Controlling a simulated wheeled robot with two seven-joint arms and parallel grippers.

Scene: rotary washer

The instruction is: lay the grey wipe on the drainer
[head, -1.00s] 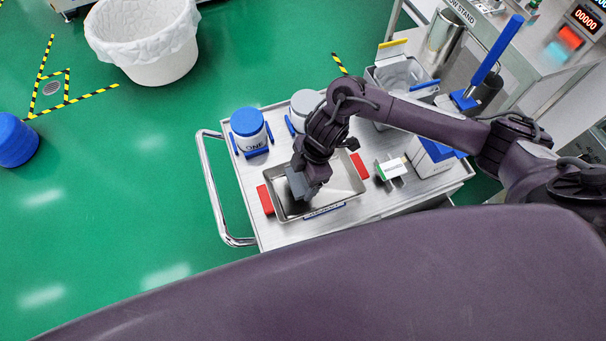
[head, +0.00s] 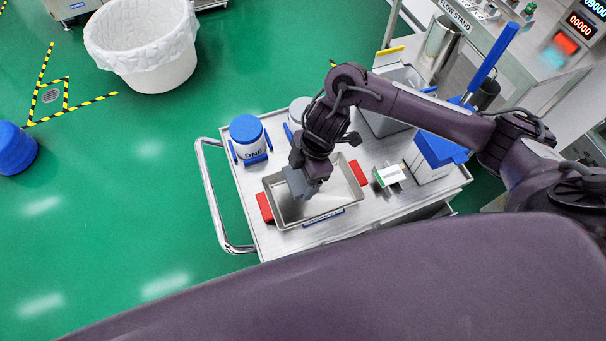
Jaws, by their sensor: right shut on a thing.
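My right gripper (head: 304,182) reaches down over a shallow metal tray with red handles (head: 346,195) on the cart. It is shut on the grey wipe (head: 296,184), a small grey piece hanging at its left side. The wipe appears to be above the tray floor; the exact gap is hard to judge. The tray's front label is too small to read, and I cannot tell which thing is the drainer. My left gripper is not in view.
The metal cart (head: 262,236) also carries a blue-lidded jar (head: 247,137), a second pale jar (head: 298,110), a small white-and-green card holder (head: 390,175) and a blue-and-white box (head: 432,158). A lined white bin (head: 150,55) stands on the open green floor.

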